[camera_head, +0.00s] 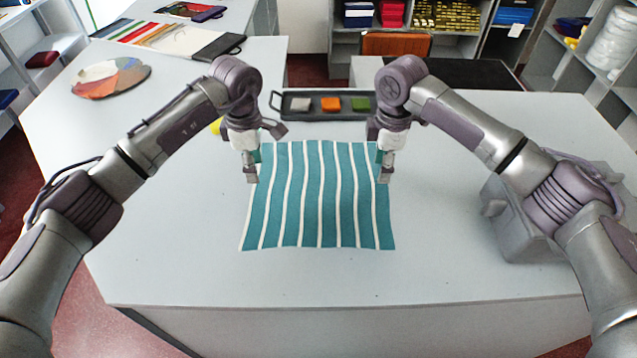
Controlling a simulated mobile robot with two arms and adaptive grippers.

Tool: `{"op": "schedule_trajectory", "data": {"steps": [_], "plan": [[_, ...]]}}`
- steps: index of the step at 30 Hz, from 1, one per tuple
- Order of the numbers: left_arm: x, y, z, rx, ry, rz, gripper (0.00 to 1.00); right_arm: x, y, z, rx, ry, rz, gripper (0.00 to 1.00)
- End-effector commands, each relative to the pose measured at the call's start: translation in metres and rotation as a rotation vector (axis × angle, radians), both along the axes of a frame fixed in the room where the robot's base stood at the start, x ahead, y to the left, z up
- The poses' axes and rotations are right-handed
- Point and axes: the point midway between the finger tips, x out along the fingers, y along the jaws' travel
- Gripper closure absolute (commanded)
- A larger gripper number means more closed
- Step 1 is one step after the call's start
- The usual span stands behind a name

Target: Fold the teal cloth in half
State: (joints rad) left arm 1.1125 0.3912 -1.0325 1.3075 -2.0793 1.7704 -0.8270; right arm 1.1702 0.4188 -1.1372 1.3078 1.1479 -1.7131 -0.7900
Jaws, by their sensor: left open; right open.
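The teal cloth (318,205) with white stripes lies spread out flat on the grey counter (450,260). Its near edge runs across the middle of the counter and its far edge lies between my two grippers. My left gripper (251,178) is open at the cloth's far left corner. My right gripper (384,178) is open at the cloth's far right corner. The far corners are partly hidden by the grippers. I cannot tell whether the fingertips touch the cloth.
A dark tray (300,115) with a grey, an orange and a green block stands behind the cloth. A round colour palette (110,78) lies at the far left. A grey box-like thing (515,225) is at the right, partly behind my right arm. The counter in front is clear.

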Motion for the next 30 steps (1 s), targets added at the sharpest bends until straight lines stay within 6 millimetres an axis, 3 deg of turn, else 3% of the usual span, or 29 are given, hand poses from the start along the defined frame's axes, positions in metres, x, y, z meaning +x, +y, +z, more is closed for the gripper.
{"op": "schedule_trajectory", "data": {"steps": [6, 12, 27, 30], "plan": [[-0.001, 0.000, -0.036, -0.001, 0.003, 0.001, 0.52, 0.000, -0.001, -0.035, -0.002, 0.001, -0.001, 0.52], [0.000, -0.001, -0.053, -0.001, 0.000, 0.001, 0.52, 0.000, 0.000, -0.053, -0.001, 0.001, -0.002, 0.52], [0.000, 0.000, -0.063, -0.001, 0.000, 0.001, 0.52, 0.000, 0.000, -0.063, -0.001, 0.000, -0.001, 0.52], [0.000, 0.000, -0.061, -0.001, 0.000, 0.001, 0.60, 0.000, 0.000, -0.061, -0.001, 0.000, -0.001, 0.60]]}}
